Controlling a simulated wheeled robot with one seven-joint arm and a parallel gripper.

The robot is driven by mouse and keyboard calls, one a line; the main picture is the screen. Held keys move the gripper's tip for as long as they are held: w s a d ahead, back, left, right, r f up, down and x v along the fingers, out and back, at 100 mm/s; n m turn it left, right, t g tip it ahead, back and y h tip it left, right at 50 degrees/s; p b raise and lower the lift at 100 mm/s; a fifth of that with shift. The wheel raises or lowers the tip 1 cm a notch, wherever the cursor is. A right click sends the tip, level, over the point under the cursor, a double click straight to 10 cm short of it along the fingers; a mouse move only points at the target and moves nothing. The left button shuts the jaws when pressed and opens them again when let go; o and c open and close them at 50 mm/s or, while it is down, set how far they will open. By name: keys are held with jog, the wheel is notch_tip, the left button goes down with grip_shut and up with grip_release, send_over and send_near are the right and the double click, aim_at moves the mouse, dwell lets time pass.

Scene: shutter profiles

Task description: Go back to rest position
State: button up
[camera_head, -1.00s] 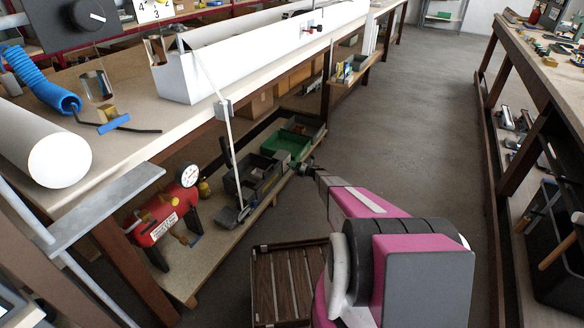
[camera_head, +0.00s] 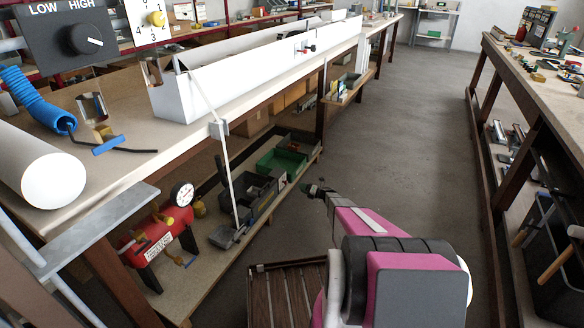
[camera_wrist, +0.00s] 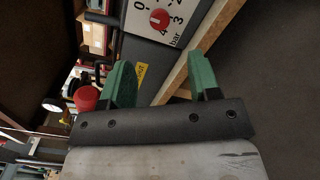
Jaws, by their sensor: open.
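My gripper (camera_wrist: 162,85) shows in the wrist view with its two green fingers apart and nothing between them. In the head view my gripper (camera_head: 313,190) is small, at the end of my pink and grey arm, over the aisle floor just right of the low shelf. It is apart from the bins on that shelf. Its fingertips are too small to judge in the head view.
The low shelf (camera_head: 213,262) holds a green bin (camera_head: 282,160), dark grey bins (camera_head: 262,190) and a red tank (camera_head: 158,235) with a gauge. A long white profile (camera_head: 260,70) lies on the bench above. A slatted wooden crate (camera_head: 285,295) stands below. The aisle (camera_head: 400,130) is clear.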

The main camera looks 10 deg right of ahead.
jog(key=s+d+r+m+t+h, duration=0.1)
jog(key=s+r+m+t+h, duration=0.1)
jog(key=s+r+m+h, duration=0.65)
jog(key=s+d+r+m+t+h, duration=0.1)
jog(key=r+m+h, duration=0.5)
jog(key=r+m, duration=0.65)
jog(key=s+a+r+m+g, duration=0.3)
jog(key=s+r+m+g, duration=0.1)
jog(key=s, duration=0.9)
jog(key=s+a+r+m+g, duration=0.4)
jog(key=s+r+m+g, duration=0.1)
jog(key=s, duration=0.9)
jog(key=s+a+r+m+g, duration=0.4)
jog(key=s+r+m, duration=0.1)
jog(key=s, duration=0.9)
jog(key=shift+s+r+g, duration=0.2)
jog(key=shift+r+g, duration=0.1)
jog(key=shift+r, duration=0.25)
